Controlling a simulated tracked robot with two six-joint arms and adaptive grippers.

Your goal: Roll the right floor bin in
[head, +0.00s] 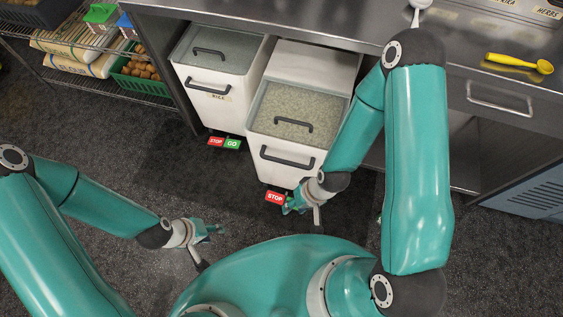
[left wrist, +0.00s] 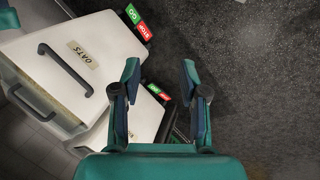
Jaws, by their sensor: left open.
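The right floor bin (head: 275,149) is white with a clear lid over pale contents and black handles. It stands under the steel counter, its front further out than the left bin's. In the left wrist view this bin (left wrist: 112,85) carries an OATS label. Its red STOP tag (head: 275,198) shows; its green GO tag (left wrist: 131,14) is hidden in the head view. My right gripper (head: 302,207) is low by the bin's front right corner; its jaws are unclear, and I cannot tell if it touches. My left gripper (head: 213,240) is open and empty above the floor, left of the bin.
The left bin (head: 195,82), with STOP and GO tags at its foot, stands beside the right one. A wire shelf (head: 60,80) with sacks and a green crate is at far left. A yellow scoop (head: 520,63) lies on the counter. Dark floor before the left bin is clear.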

